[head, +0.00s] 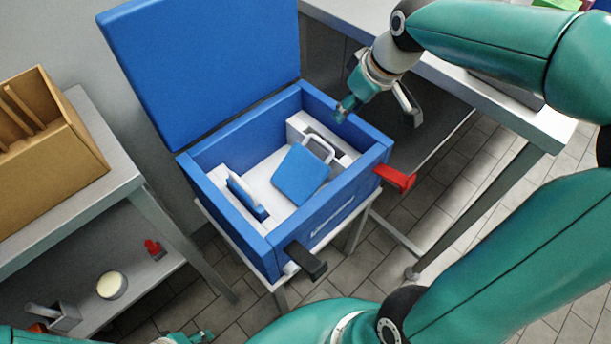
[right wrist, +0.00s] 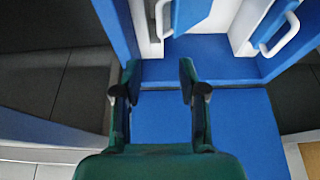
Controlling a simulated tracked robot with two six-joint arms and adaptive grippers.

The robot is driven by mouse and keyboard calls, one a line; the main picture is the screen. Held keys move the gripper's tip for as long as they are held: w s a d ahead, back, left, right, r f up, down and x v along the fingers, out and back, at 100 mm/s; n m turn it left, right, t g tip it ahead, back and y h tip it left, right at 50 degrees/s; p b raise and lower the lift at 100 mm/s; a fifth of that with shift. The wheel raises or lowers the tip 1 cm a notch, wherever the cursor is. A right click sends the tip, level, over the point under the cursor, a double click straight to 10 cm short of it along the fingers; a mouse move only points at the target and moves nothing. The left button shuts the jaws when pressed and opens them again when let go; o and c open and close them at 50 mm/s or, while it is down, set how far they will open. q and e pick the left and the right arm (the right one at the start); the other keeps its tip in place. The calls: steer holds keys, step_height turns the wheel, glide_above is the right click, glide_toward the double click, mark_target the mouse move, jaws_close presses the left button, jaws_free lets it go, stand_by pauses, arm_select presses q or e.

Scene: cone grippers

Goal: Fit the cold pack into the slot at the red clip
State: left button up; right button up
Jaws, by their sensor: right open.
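The cold pack (head: 301,174), a flat blue slab with a white handle, lies tilted inside the open blue box. Its handle lies over the white slotted holder (head: 299,124) along the right wall, on the side of the red clip (head: 395,178). It also shows in the right wrist view (right wrist: 190,14). My right gripper (head: 345,108) is open and empty above the box's back right rim, apart from the pack; its fingers also show in the right wrist view (right wrist: 160,82). My left gripper (head: 203,335) is only partly visible at the bottom edge.
A second blue pack (head: 247,198) stands upright in the left holder. The raised lid (head: 205,65) rises behind the box, and a black clip (head: 305,261) is on the front. A shelf (head: 100,190) stands left, a steel table (head: 470,95) right.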

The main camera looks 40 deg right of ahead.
steer(key=b, duration=0.2)
glide_above(322, 142)
steer(key=s, duration=0.2)
steer(key=f, duration=1)
steer(key=shift+s+d, duration=0.15)
steer(key=shift+s, duration=0.05)
steer(key=shift+b+x, duration=1.05)
steer(key=shift+x, duration=1.6)
steer(key=shift+s, duration=0.1)
steer(key=shift+c, duration=0.3)
jaws_close()
